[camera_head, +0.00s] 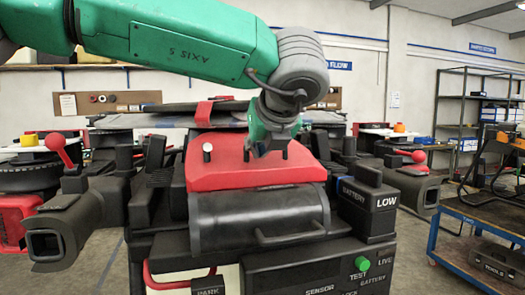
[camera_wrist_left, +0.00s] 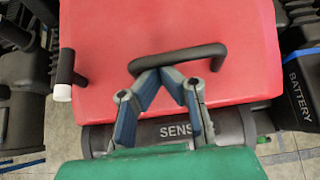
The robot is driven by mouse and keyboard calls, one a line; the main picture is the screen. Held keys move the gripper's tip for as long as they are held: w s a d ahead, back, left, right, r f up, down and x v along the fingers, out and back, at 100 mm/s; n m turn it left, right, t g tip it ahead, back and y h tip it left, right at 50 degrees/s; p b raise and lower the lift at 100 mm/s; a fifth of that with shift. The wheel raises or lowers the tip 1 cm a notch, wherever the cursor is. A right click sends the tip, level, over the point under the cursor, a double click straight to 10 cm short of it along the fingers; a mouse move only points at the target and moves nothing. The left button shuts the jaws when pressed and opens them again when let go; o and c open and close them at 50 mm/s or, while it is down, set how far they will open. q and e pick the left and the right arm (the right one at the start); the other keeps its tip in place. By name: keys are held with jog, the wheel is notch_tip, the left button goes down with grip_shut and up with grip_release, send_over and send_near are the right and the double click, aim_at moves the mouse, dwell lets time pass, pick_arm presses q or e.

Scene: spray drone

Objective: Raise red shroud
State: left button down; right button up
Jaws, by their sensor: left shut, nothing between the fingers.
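The red shroud (camera_head: 250,172) sits on top of the dark drone body, its sloped front facing me. In the left wrist view the red shroud (camera_wrist_left: 110,32) fills the upper middle, with a black bar handle (camera_wrist_left: 178,56) near its lower edge. The white-tipped peg (camera_head: 207,152) stands at the shroud's left. My right gripper is not in view.
A dark cylindrical cover with a handle (camera_head: 260,217) lies below the shroud. A battery block (camera_head: 368,200) stands right of it. Arms with red-ball levers (camera_head: 54,142) flank the body. A blue cart (camera_head: 450,243) is at the right; floor between is clear.

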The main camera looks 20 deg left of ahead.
pick_arm(q)
jog(key=shift+w+a+r+p, duration=0.25)
jog(key=shift+r+p, duration=0.5)
jog(key=shift+r, duration=0.9)
jog(key=shift+w+a+r+p, duration=0.1)
jog(key=shift+w+r+p, duration=0.45)
jog(key=shift+r, duration=1.15)
jog(key=shift+w+a+r+p, duration=0.15)
jog(key=shift+r+p, duration=0.8)
jog(key=shift+r, duration=0.8)
